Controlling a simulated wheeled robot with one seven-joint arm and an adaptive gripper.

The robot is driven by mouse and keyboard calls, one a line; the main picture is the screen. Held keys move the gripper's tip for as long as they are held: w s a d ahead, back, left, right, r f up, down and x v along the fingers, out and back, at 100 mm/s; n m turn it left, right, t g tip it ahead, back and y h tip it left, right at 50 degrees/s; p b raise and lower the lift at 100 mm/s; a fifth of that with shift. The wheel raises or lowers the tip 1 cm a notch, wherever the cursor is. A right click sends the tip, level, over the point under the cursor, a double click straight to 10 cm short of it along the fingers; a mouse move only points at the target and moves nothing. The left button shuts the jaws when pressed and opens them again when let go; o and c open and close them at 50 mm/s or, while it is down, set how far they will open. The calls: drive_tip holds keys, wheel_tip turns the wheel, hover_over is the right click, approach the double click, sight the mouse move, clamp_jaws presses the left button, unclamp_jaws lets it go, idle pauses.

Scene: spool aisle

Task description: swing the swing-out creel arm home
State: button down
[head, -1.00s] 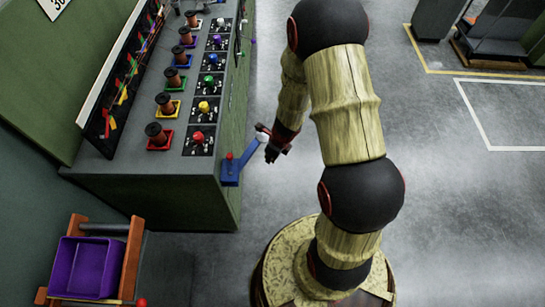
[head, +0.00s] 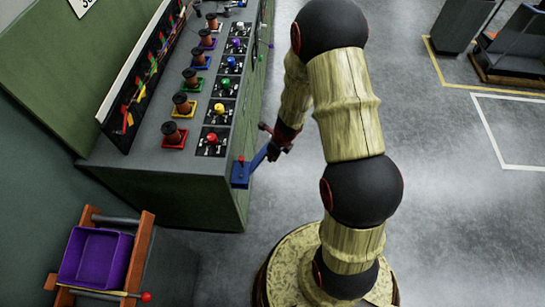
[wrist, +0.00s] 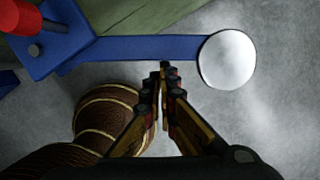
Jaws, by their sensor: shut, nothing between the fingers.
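The swing-out creel arm (head: 258,161) is a blue bar sticking out from a blue bracket (head: 241,176) with a red knob at the cabinet's near corner. In the wrist view the blue bar (wrist: 145,48) runs from the bracket at left to a round white end (wrist: 227,60). My gripper (head: 273,148) is at the bar's outer part, on the side away from the cabinet. In the wrist view my gripper (wrist: 164,70) is shut and empty, its tips at the bar's lower edge near the white end. Whether they touch cannot be told.
The cabinet (head: 160,190) carries a row of brown spools and coloured knobs. A purple bin (head: 95,258) sits in a wooden rack at lower left. Grey floor (head: 430,200) is clear at right; a cart (head: 515,45) stands at the far right.

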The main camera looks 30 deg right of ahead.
sight(264, 151)
drive_tip(key=shift+w+a+r, duration=0.1)
drive_tip(key=shift+w, duration=0.2)
drive_tip(key=w+n+p, duration=0.1)
drive_tip(key=p, duration=0.1)
drive_tip(key=w+a+n+p, duration=0.1)
drive_tip(key=w+n+p, duration=0.1)
drive_tip(key=shift+w+a+r+g+y+p, duration=0.1)
drive_tip(key=shift+w+r+g+y+p, duration=0.05)
drive_tip(key=shift+g+y+p, duration=0.2)
drive_tip(key=shift+w+a+f+n+p, duration=0.1)
drive_tip(key=shift+w+a+n+p, duration=0.4)
drive_tip(key=shift+w+n+p, duration=0.25)
drive_tip(key=shift+w+a+f+n+p, duration=0.1)
drive_tip(key=shift+w+a+n+p, duration=0.45)
drive_tip(key=shift+n+p, duration=0.2)
drive_tip(key=shift+d, duration=0.1)
drive_tip(key=d, duration=0.1)
drive_tip(key=s+d, duration=0.2)
drive_tip(key=shift+d+r, duration=0.35)
drive_tip(key=shift+d, duration=0.05)
drive_tip(key=p+v, duration=0.2)
drive_tip(key=v, duration=0.7)
drive_tip(key=shift+p, duration=0.4)
